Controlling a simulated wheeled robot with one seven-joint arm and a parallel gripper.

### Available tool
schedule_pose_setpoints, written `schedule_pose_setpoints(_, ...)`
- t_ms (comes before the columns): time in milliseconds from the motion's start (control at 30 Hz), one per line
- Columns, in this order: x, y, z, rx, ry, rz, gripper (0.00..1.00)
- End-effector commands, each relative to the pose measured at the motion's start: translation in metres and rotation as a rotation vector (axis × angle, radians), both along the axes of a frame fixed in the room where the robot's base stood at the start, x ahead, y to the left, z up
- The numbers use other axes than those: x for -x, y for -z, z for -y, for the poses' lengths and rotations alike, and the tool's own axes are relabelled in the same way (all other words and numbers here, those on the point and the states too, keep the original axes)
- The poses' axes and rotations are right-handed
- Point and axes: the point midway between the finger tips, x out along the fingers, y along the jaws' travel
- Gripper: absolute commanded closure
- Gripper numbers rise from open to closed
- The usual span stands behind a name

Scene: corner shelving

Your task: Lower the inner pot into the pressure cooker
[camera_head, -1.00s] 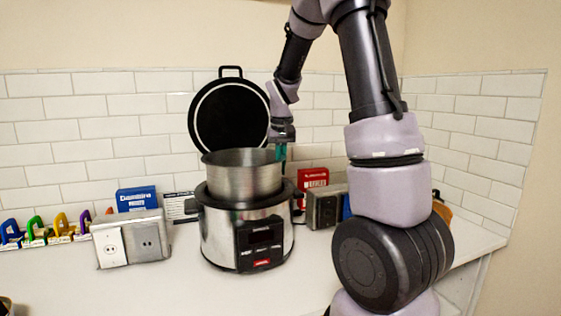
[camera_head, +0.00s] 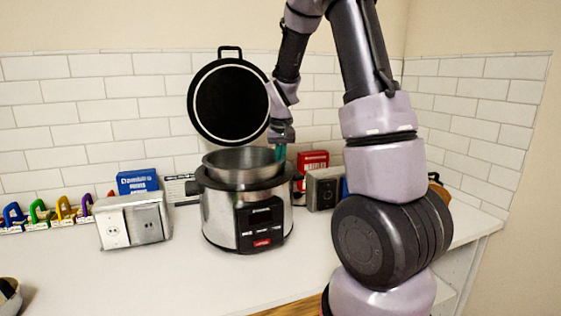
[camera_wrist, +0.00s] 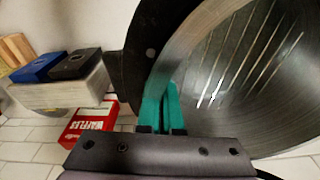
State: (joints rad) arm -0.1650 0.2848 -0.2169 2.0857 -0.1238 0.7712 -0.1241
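The steel inner pot (camera_head: 240,173) sits partly inside the pressure cooker (camera_head: 219,217), with its upper wall and rim standing above the cooker's dark rim. It looks roughly level. The cooker's round black lid (camera_head: 229,102) is open and upright behind it. My gripper (camera_head: 280,153) is at the pot's right rear edge. In the wrist view its teal fingers (camera_wrist: 165,106) are close together at the pot's rim, pinching the wall. The ridged inside of the pot (camera_wrist: 235,85) looks empty there. The pot's lower part is hidden in the cooker.
A red box (camera_head: 313,160) and a grey outlet box (camera_head: 324,189) stand close right of the cooker. A bowl (camera_head: 9,296) is at lower left. The front counter is clear.

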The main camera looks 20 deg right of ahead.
Motion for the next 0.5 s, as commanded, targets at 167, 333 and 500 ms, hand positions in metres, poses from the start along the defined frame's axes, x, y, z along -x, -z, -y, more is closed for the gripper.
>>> schedule_pose_setpoints(167,-0.0017,-0.0011,0.0019,0.002,0.002,0.005,1.00)
schedule_pose_setpoints(333,-0.0023,-0.0021,0.0024,0.002,0.003,0.007,1.00)
schedule_pose_setpoints(500,-0.0028,-0.0029,0.0029,0.002,0.003,0.009,0.86)
